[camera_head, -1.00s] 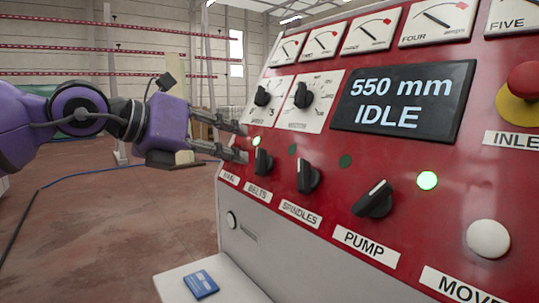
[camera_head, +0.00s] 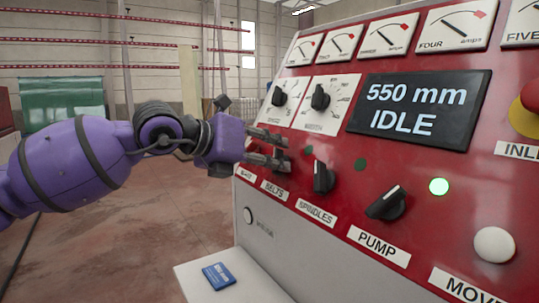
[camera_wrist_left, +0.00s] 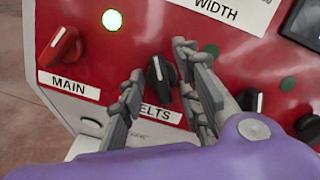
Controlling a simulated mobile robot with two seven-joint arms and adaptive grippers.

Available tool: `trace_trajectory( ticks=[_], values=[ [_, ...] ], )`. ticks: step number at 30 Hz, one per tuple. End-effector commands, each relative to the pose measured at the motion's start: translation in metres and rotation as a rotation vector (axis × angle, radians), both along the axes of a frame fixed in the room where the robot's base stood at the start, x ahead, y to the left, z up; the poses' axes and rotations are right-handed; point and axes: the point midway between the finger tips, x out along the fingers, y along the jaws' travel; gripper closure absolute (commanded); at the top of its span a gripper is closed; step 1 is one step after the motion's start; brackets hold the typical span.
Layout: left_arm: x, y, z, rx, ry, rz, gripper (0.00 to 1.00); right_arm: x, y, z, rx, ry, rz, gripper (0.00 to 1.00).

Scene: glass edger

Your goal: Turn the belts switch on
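The belts switch (camera_wrist_left: 160,76) is a black knob with a white pointer line, above a partly covered label reading "ELTS" (camera_wrist_left: 163,113) in the left wrist view. Its line points roughly up in that view. My left gripper (camera_wrist_left: 157,62) is open, with one finger on each side of the knob; I cannot tell whether either touches it. In the head view the left gripper (camera_head: 281,151) is at the panel and largely hides the belts switch, above the "BELTS" label (camera_head: 275,191). The green belts lamp (camera_head: 308,151) is dark. My right gripper is not in view.
The red main switch (camera_wrist_left: 62,46) is left of the gripper, with a lit lamp (camera_wrist_left: 112,20). The spindles switch (camera_head: 323,177) is close on the right, then the pump switch (camera_head: 386,203) with a lit lamp (camera_head: 439,186). The display (camera_head: 420,108) reads "550 mm IDLE".

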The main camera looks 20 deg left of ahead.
Motion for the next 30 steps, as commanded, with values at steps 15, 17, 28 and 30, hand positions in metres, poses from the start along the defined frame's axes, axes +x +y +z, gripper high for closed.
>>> trace_trajectory(
  ticks=[15, 17, 28, 30],
  values=[
    [0.0003, 0.0001, -0.0002, 0.000, 0.000, 0.000, 1.00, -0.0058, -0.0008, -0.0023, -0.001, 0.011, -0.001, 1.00],
    [0.0003, 0.0003, -0.0001, 0.000, 0.000, 0.000, 1.00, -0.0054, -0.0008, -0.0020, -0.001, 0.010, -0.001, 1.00],
    [0.0006, 0.0004, -0.0009, 0.045, -0.035, -0.032, 1.00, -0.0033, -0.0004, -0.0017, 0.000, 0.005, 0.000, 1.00],
    [0.0008, 0.0004, -0.0008, 0.072, -0.057, -0.051, 1.00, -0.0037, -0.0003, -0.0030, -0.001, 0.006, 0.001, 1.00]
  ],
)
